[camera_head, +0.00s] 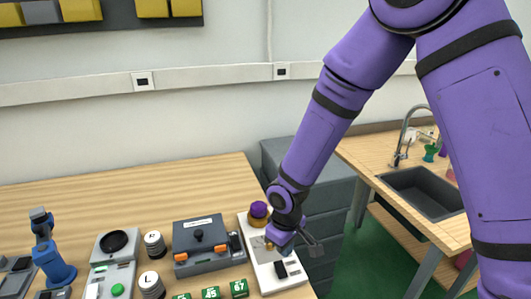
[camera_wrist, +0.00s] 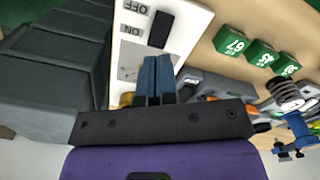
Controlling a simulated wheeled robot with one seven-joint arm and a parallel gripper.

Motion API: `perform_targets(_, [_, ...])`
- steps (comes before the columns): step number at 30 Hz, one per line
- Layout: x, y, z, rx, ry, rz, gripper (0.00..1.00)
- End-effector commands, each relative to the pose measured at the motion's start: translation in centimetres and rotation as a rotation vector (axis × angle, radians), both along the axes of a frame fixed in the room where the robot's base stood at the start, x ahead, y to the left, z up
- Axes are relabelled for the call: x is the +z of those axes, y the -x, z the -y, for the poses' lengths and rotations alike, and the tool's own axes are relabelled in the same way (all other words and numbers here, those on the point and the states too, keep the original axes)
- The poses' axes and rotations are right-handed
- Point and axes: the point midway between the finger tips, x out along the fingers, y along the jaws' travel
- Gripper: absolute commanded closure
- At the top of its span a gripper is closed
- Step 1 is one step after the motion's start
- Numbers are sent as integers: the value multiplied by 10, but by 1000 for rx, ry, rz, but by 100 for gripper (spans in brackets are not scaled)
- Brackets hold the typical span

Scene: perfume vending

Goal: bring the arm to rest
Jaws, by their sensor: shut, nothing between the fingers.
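My purple arm reaches down from the upper right in the head view. My gripper (camera_head: 283,244) is low over a white switch panel (camera_head: 282,284) at the table's right end. In the wrist view, my gripper's two blue fingers (camera_wrist: 157,62) are together with nothing between them. They point at the panel (camera_wrist: 191,20), beside its black switch (camera_wrist: 160,30) and the ON and OFF labels. I cannot tell whether the fingertips touch the panel.
A purple-topped knob (camera_head: 258,210) stands close behind my gripper. Grey drawers (camera_head: 330,195) and a sink (camera_head: 425,190) are to the right.

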Motion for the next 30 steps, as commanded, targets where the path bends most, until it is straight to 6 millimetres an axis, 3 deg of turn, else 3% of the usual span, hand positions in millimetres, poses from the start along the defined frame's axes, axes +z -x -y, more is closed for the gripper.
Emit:
perform_targets(8, [79, -13, 44, -118, 6, 89, 100])
perform_targets(14, [142, -9, 86, -227, 6, 155, 100])
perform_targets(23, [223, 22, 144, -393, -14, 241, 100])
perform_targets(30, [275, 62, 184, -522, -48, 305, 100])
